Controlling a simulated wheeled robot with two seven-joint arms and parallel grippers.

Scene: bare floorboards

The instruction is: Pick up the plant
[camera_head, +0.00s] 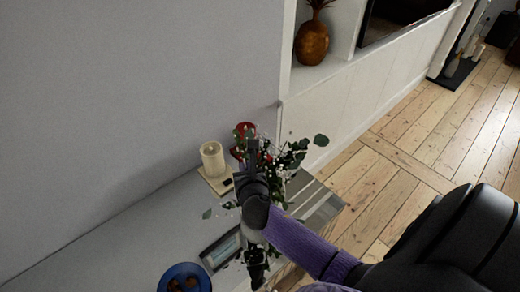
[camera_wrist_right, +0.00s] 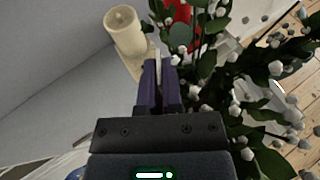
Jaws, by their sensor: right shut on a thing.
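The plant (camera_head: 290,158) has green leaves and small white berries and stands on the narrow white shelf (camera_head: 120,240). My right gripper (camera_head: 253,148) reaches in from the right over the plant, and the arm hides much of the plant's lower part. In the right wrist view the plant (camera_wrist_right: 265,100) fills the right side. My right gripper's purple fingers (camera_wrist_right: 160,72) are close together there, shut on a thin part of the plant, the held piece mostly hidden. My left gripper is not in view.
A cream candle (camera_head: 212,158) on a small base and a red object (camera_head: 243,135) stand close to the plant. A blue bowl (camera_head: 184,278) and a framed flat item (camera_head: 222,250) lie nearer. A grey wall rises behind; open floorboards (camera_head: 400,155) lie to the right.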

